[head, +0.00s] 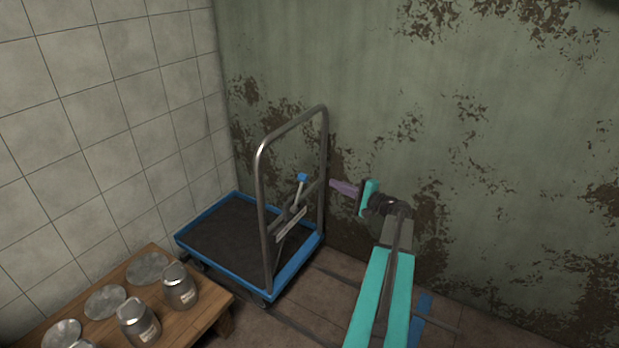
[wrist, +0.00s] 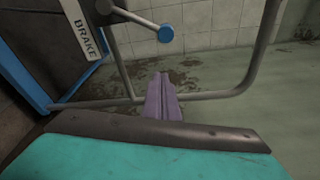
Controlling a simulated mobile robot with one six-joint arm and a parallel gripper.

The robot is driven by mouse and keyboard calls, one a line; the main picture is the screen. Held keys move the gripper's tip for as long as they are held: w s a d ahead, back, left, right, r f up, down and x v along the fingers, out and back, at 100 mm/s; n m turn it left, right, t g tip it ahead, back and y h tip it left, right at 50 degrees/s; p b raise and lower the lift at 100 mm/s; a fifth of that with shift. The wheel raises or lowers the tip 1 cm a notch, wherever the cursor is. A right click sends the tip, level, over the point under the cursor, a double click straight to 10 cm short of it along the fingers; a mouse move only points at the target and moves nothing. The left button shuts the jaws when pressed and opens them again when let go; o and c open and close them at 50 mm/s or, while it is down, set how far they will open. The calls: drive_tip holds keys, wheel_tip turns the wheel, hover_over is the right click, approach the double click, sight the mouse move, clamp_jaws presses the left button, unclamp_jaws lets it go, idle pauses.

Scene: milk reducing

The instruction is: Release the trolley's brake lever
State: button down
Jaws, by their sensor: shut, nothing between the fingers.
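The trolley (head: 182,240) has a blue-rimmed dark deck and a grey tube handle (head: 262,190), and stands in the corner. Its brake lever (head: 300,190) is a grey rod with a blue knob (head: 303,177), mounted on the handle's crossbar and tilted up. In the wrist view the blue knob (wrist: 166,33) is above my fingers, with a "BRAKE" plate (wrist: 84,28) at upper left. My gripper (head: 333,183) has purple fingers pressed together, empty, just right of the handle in the head view. The fingertips (wrist: 160,78) show no contact with the lever.
A wooden table (head: 205,312) with metal cans (head: 180,288) and round lids (head: 148,268) stands at lower left, near the trolley. A tiled wall is on the left and a peeling green wall (head: 480,150) is behind my gripper. Open floor lies right of the trolley.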

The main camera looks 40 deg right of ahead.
sight(299, 193)
drive_tip(key=shift+w, duration=0.1)
drive_tip(key=w, duration=1)
drive_tip(key=shift+s+a+r+b, duration=0.1)
drive_tip(key=shift+s+a, duration=0.15)
drive_tip(key=shift+a, duration=0.45)
drive_tip(key=shift+s+a+r+b, duration=0.15)
drive_tip(key=shift+s+a, duration=0.15)
drive_tip(key=shift+a, duration=0.4)
drive_tip(key=shift+s+a+r+b, duration=0.1)
drive_tip(key=shift+s+a, duration=0.15)
drive_tip(key=shift+a, duration=0.45)
drive_tip(key=shift+a, duration=0.1)
drive_tip(key=shift+a+b, duration=0.1)
drive_tip(key=shift+b, duration=0.35)
